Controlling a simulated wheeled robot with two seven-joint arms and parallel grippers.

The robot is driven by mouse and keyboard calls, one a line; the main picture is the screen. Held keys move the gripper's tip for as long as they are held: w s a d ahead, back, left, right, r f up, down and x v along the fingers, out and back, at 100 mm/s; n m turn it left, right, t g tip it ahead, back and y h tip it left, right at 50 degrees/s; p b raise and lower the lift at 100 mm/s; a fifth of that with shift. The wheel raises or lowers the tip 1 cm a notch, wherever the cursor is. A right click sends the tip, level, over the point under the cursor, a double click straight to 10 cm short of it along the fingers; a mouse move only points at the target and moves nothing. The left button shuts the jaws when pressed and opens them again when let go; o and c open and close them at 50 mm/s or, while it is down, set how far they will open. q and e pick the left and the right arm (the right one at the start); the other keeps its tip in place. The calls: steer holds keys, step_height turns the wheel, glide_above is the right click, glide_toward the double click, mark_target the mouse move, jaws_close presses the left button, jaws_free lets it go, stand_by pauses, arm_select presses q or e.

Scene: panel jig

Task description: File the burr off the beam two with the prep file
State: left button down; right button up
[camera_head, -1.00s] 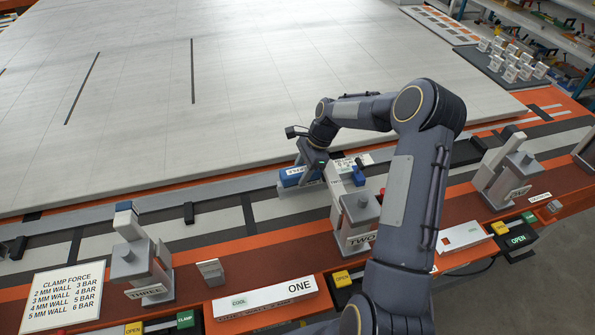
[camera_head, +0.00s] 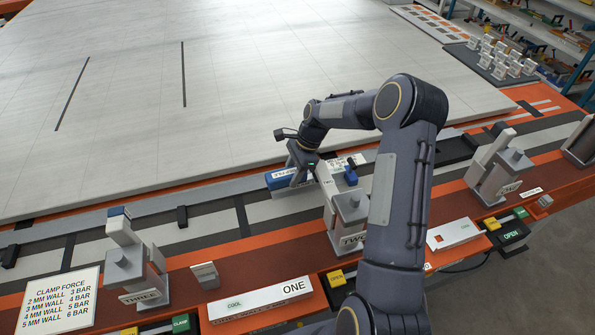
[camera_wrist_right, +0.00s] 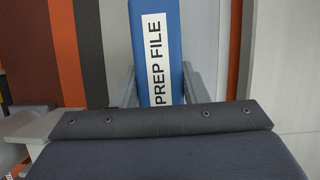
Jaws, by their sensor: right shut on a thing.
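The blue prep file (camera_head: 279,180) lies along the inner side of the rail, just left of the station marked TWO. My right gripper (camera_head: 299,172) is shut on it. In the right wrist view the prep file (camera_wrist_right: 153,60) stands between the two grey fingers, its white label facing the camera. A pale upright piece at station TWO (camera_head: 326,186), which may be beam two, stands close to the right of the file. I cannot tell whether they touch. The burr cannot be made out. The grey clamp at TWO (camera_head: 350,211) is partly behind my right arm. My left gripper is out of view.
Clamp THREE (camera_head: 130,262) stands to the left and another clamp (camera_head: 498,172) to the right. A clamp force sign (camera_head: 62,298) is at the lower left.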

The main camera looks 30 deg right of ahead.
mark_target(270, 176)
steer(key=shift+w+a, duration=0.3)
steer(key=shift+a, duration=0.85)
steer(key=shift+w+a, duration=0.25)
steer(key=shift+a, duration=0.85)
steer(key=shift+w+a, duration=0.3)
steer(key=shift+a, duration=0.85)
steer(key=shift+r, duration=0.1)
steer(key=shift+r+p, duration=2.45)
steer(key=shift+r, duration=0.6)
steer(key=shift+d+r, duration=0.1)
steer(key=shift+r+p, duration=1.2)
steer(key=shift+r, duration=0.3)
